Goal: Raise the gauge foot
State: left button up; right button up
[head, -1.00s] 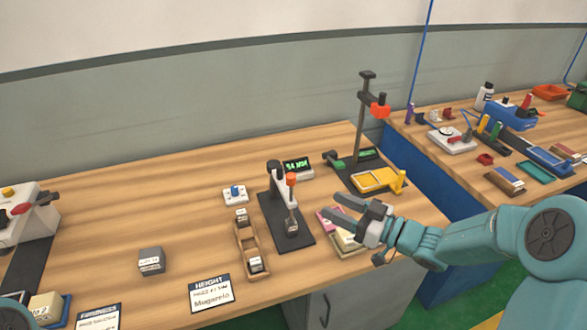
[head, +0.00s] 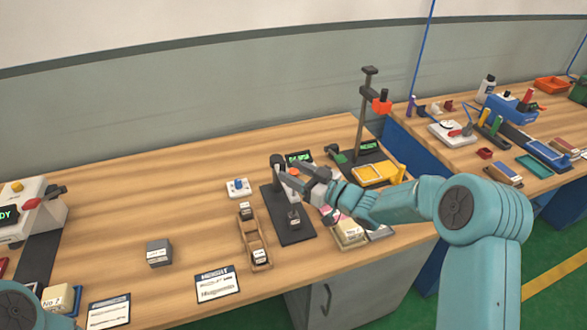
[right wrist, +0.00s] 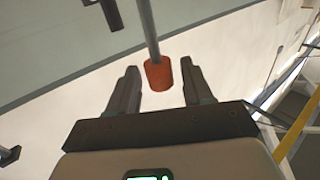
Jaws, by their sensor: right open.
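The height gauge stands on a black base plate (head: 295,237) on the wooden bench, with a dark upright column (head: 277,180). A small orange knob (head: 294,172) is at its upper part, partly covered by my gripper. A grey piece (head: 293,220) sits low over the plate; I cannot tell if it touches the plate. My right gripper (head: 288,173) is open at the knob's height. In the right wrist view the orange knob (right wrist: 158,75) on its grey rod lies between the two spread fingers, with gaps on both sides. My left gripper is out of view.
A wooden tray (head: 255,240) with small blocks lies left of the gauge. A grey cube (head: 159,253) and a height card (head: 217,285) are farther left. A taller stand (head: 366,110) and yellow fixture (head: 378,172) are at right. The back left bench is clear.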

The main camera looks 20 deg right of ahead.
jog(key=shift+w+a, duration=0.15)
jog(key=shift+r, duration=0.15)
jog(key=c, duration=0.4)
grip_shut()
notch_tip(320, 180, up, 3)
jog(key=shift+r+p, duration=0.1)
jog(key=shift+p, duration=0.2)
jog(key=shift+w, duration=0.1)
